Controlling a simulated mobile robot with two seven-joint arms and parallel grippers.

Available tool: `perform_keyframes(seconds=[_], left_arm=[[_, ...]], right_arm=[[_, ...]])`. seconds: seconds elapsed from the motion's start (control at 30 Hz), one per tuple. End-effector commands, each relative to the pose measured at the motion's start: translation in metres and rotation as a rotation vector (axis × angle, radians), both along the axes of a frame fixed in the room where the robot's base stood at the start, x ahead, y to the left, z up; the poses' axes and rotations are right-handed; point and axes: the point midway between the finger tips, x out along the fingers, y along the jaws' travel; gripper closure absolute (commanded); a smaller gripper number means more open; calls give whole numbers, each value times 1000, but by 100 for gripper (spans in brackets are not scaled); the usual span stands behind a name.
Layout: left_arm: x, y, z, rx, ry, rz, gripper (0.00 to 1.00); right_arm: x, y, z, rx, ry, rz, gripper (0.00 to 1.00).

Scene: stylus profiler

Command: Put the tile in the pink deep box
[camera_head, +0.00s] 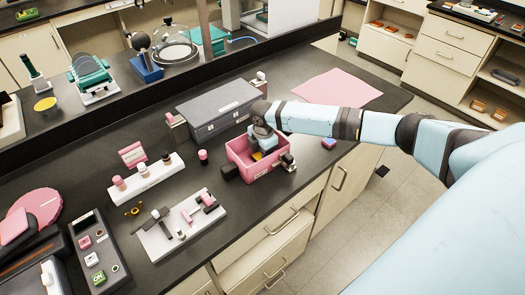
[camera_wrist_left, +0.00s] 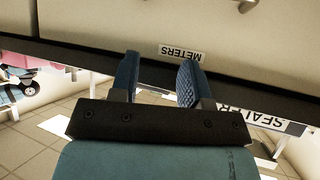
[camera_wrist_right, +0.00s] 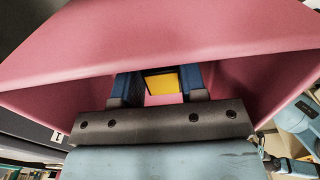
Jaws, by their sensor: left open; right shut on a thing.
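The pink deep box (camera_head: 263,171) stands on the black bench in front of a grey case. My right gripper (camera_head: 259,153) reaches down into it, and is shut on the yellow tile (camera_head: 257,156). In the right wrist view, the tile (camera_wrist_right: 162,81) sits between the blue fingers, with the pink box walls (camera_wrist_right: 165,40) around them. Whether the tile touches the box floor is unclear. My left gripper (camera_wrist_left: 158,78) is open and empty in the left wrist view, in front of a cabinet edge with labels; it is not in the head view.
A long grey case (camera_head: 222,108) stands just behind the box. A pink mat (camera_head: 337,88) lies at the bench's right end. A white plate with pink and grey parts (camera_head: 165,237) and a white rack (camera_head: 146,180) are to the left.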

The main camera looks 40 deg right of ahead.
Motion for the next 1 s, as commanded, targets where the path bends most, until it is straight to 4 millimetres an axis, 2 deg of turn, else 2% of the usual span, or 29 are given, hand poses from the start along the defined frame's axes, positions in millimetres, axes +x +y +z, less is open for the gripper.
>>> perform_keyframes(seconds=[0.3, 0.33, 0.4, 0.43, 0.77, 0.87, 1.0], left_arm=[[-1, 0, -1, 1, 2, 0, 57], [-1, 0, -1, 1, 2, 0, 57], [-1, 0, -1, 1, 2, 0, 57], [-1, 0, -1, 1, 2, 0, 57], [-1, -1, -1, -1, 3, -1, 57], [-1, -1, -3, -2, 4, -2, 57], [-1, -2, -7, -2, 4, -3, 57]], right_arm=[[0, 0, -3, 1, -1, 0, 100], [0, 0, -2, 1, -1, 0, 54], [0, 0, -2, 1, -1, 0, 38], [0, 0, -2, 1, -1, 0, 36], [1, 0, 2, 0, -3, 0, 36], [2, 0, 13, 2, -5, 0, 36], [2, 0, 40, 1, -6, 1, 36]])
